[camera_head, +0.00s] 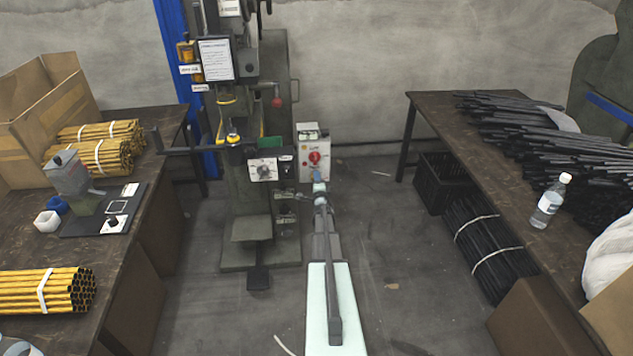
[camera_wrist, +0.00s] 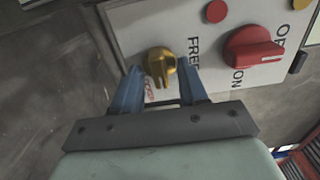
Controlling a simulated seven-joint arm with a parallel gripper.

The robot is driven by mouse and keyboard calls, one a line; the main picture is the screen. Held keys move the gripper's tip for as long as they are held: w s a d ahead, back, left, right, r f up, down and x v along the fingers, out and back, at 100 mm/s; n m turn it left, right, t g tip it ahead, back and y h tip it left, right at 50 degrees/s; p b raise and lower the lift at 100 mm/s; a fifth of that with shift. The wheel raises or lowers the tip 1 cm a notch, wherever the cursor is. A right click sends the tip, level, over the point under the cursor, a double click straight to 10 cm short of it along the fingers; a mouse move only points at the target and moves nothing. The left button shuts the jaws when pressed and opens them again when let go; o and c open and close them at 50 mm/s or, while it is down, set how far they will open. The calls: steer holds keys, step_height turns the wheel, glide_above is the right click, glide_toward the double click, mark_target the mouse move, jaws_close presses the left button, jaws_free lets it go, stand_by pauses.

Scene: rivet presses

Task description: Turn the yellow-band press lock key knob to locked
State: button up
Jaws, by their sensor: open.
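In the wrist view the yellow lock key knob (camera_wrist: 160,62) sits on a pale panel (camera_wrist: 140,22), with the black word FREE to its right and small red lettering, partly hidden, below it. A dark slot on the knob faces down in the picture. My gripper (camera_wrist: 159,68) is open, its two blue fingers on either side of the knob; I cannot tell whether they touch it. In the head view my gripper (camera_head: 318,176) is small, just below the control box (camera_head: 308,140) beside the press (camera_head: 272,110). The yellow knob cannot be made out there.
A larger red knob (camera_wrist: 252,54), marked ON and OFF, is close right of the yellow one. A table with yellow tubes (camera_head: 45,290) stands left. A table with black rods (camera_head: 530,130) and a bottle (camera_head: 550,200) stands right. Floor between is mostly clear.

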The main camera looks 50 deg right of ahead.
steer(key=v, duration=1.3)
steer(key=shift+s+a, duration=0.25)
